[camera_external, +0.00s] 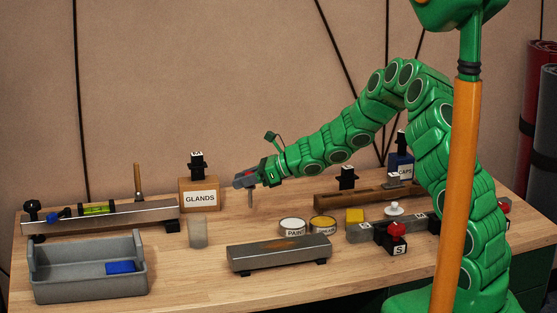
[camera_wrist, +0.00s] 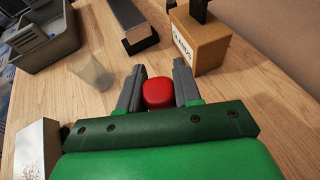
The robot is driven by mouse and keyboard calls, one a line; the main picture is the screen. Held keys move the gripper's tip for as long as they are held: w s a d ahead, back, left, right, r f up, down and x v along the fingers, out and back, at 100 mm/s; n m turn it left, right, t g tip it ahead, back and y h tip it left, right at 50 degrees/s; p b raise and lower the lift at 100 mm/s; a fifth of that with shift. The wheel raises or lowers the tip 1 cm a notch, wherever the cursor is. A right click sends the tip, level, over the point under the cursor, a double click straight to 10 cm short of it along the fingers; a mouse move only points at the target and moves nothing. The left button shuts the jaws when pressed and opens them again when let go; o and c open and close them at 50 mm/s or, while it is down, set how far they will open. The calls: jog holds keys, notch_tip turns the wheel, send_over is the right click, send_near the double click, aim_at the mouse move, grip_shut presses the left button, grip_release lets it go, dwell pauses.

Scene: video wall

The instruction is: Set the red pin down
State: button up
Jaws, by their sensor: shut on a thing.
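The red pin (camera_wrist: 158,92) shows its rounded red head between the two grey fingers of my gripper (camera_wrist: 159,70) in the wrist view. My gripper (camera_external: 244,180) is shut on it. In the external view a thin grey shaft hangs below the fingers, above the bench and apart from it. The pin's red head is hard to make out there. My gripper is right of the wooden GLANDS box (camera_external: 200,198) and behind the long grey metal block (camera_external: 279,254).
A clear cup (camera_external: 198,234) stands in front of the GLANDS box. A grey tray (camera_external: 90,284) with a blue block is at front left, below a metal rail (camera_external: 120,215). Two round tins (camera_external: 292,227) and a wooden trough (camera_external: 340,196) lie to the right. Bare bench lies under my gripper.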

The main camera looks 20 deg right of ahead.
jog(key=shift+w+a+f, duration=0.1)
jog(key=shift+w+f, duration=0.1)
jog(key=shift+f, duration=0.8)
jog(key=shift+w+a+f, duration=0.1)
jog(key=shift+w+f, duration=0.1)
jog(key=shift+f, duration=0.75)
jog(key=shift+f, duration=0.1)
jog(key=o, duration=1.1)
jog(key=shift+s+d, duration=0.1)
jog(key=shift+d, duration=0.15)
jog(key=v, duration=1.1)
jog(key=shift+s+d+r, duration=0.15)
jog(key=shift+d+r, duration=0.05)
jog(key=shift+r, duration=0.1)
